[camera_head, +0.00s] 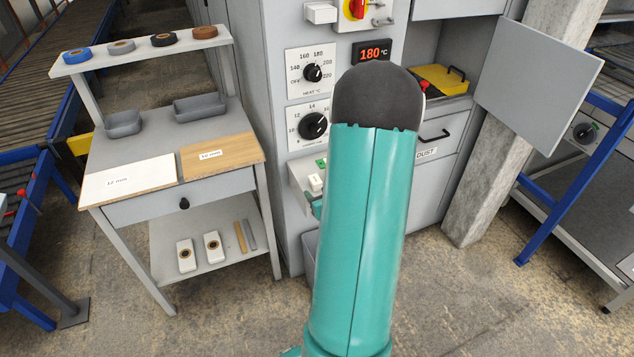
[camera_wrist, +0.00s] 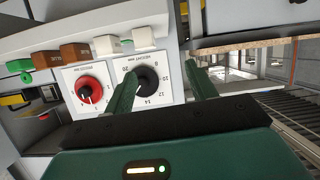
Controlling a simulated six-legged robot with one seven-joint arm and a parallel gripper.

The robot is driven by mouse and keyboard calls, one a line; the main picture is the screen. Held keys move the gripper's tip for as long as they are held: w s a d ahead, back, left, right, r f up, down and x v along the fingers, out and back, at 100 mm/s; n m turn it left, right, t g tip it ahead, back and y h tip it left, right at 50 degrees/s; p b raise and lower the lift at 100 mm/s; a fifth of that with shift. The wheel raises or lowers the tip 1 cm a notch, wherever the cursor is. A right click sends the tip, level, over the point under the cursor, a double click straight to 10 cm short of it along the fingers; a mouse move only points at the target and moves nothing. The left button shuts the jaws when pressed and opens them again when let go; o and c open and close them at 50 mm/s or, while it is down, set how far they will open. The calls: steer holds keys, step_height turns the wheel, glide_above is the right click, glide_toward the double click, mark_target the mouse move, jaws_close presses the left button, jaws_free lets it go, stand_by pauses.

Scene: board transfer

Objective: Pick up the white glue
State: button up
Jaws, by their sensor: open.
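In the wrist view, which looks upside down, two small white blocks, the left one (camera_wrist: 105,45) and the right one (camera_wrist: 145,37), sit in a row with brown blocks (camera_wrist: 75,55). I cannot tell which white block is the white glue. My gripper (camera_wrist: 158,68) is open and empty, its green fingers spread before the machine's dials. The right white block shows above the left fingertip, apart from it as far as I can tell. In the head view my teal arm hides the gripper; a white block (camera_head: 315,183) shows on the ledge.
The machine's black height dial (camera_wrist: 147,79) and red dial (camera_wrist: 90,90) are close to the fingers. A grey worktable (camera_head: 140,140) with boards and tape rolls stands at the left. A grey panel (camera_head: 540,80) juts out at the right. Bare floor lies in front.

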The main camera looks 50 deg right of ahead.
step_height(320, 180, down, 2)
steer(key=s+d, duration=0.2)
glide_toward(313, 183)
steer(key=shift+m+t, duration=0.4)
steer(key=x, duration=0.2)
steer(key=r+x, duration=0.1)
steer(key=x, duration=0.1)
steer(key=shift+w+d+f, duration=0.1)
steer(key=shift+d, duration=0.1)
steer(key=x, duration=0.5)
steer(key=shift+w+d, duration=0.1)
steer(key=shift+w, duration=0.05)
steer(key=c, duration=1.1)
